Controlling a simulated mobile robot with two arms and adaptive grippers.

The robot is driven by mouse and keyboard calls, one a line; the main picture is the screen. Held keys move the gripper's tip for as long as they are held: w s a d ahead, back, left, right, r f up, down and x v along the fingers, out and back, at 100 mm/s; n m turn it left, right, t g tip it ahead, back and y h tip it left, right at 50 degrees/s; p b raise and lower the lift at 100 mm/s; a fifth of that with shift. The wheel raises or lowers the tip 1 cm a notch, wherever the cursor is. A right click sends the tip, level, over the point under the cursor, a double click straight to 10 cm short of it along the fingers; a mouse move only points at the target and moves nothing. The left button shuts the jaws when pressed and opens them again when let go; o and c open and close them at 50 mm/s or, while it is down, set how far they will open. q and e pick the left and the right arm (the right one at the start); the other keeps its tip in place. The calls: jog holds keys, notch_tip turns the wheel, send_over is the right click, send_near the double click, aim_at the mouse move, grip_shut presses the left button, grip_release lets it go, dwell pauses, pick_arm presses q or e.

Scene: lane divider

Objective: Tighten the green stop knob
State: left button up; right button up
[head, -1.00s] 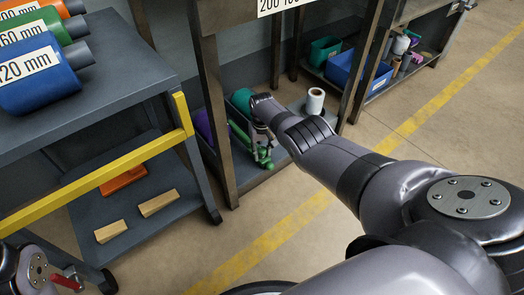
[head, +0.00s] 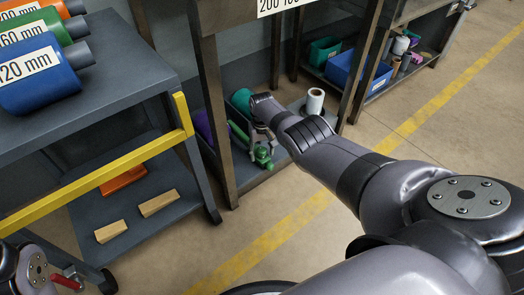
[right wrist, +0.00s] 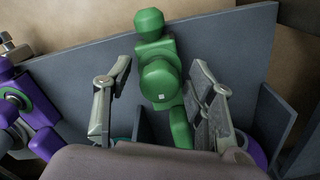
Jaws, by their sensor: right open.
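The green stop (head: 262,158) sits low at the front of the divider's bottom shelf in the head view. In the right wrist view its rounded green knob (right wrist: 160,82) bears a small white square, and a green faceted piece (right wrist: 149,22) stands above it. My right gripper (right wrist: 161,75) is open, with one finger on each side of the green knob. Gaps show between the knob and both fingers. In the head view my right gripper (head: 262,138) reaches down to the green stop and partly hides it. My left gripper does not show clearly.
A dark upright post (head: 218,120) stands left of my right gripper. A white roll (head: 315,101) is on the shelf to its right. Purple parts (right wrist: 30,115) lie left in the wrist view. A grey cart (head: 120,75) with a yellow rail is at left.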

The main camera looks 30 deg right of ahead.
aim_at(262, 150)
jog(key=shift+r, duration=0.1)
jog(key=shift+w+r, duration=0.1)
jog(key=shift+r, duration=0.65)
notch_tip(262, 150, up, 10)
jog(key=shift+r, duration=0.2)
